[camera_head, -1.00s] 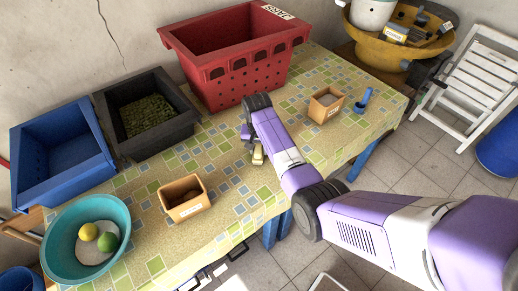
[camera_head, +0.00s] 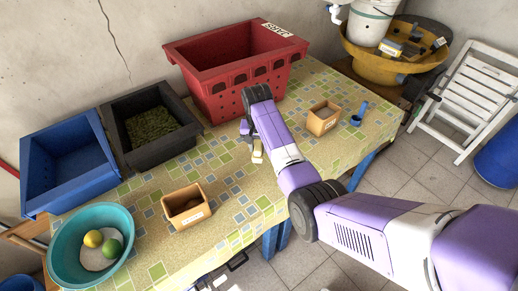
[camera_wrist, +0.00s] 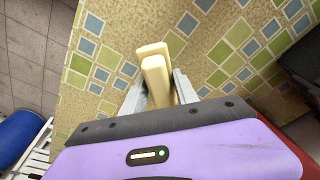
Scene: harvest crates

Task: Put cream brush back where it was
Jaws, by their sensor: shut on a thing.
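The cream brush (camera_wrist: 156,72) is between the two grey fingers of my gripper (camera_wrist: 160,92) in the wrist view, its cream end pointing away from the wrist. My gripper is shut on it. In the head view the brush (camera_head: 257,156) shows as a small cream piece beneath my gripper (camera_head: 254,147), over the middle of the tiled-pattern tablecloth (camera_head: 235,185), in front of the red crate. My arm hides part of the cloth to its right. I cannot tell the exact height of the brush above the cloth.
The red crate (camera_head: 235,84), black crate (camera_head: 160,153) and blue crate (camera_head: 62,193) line the wall side. Two small boxes, one front (camera_head: 188,218) and one right (camera_head: 322,124), stand on the cloth. A blue holder (camera_head: 358,118) and teal bowl (camera_head: 60,248) flank them.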

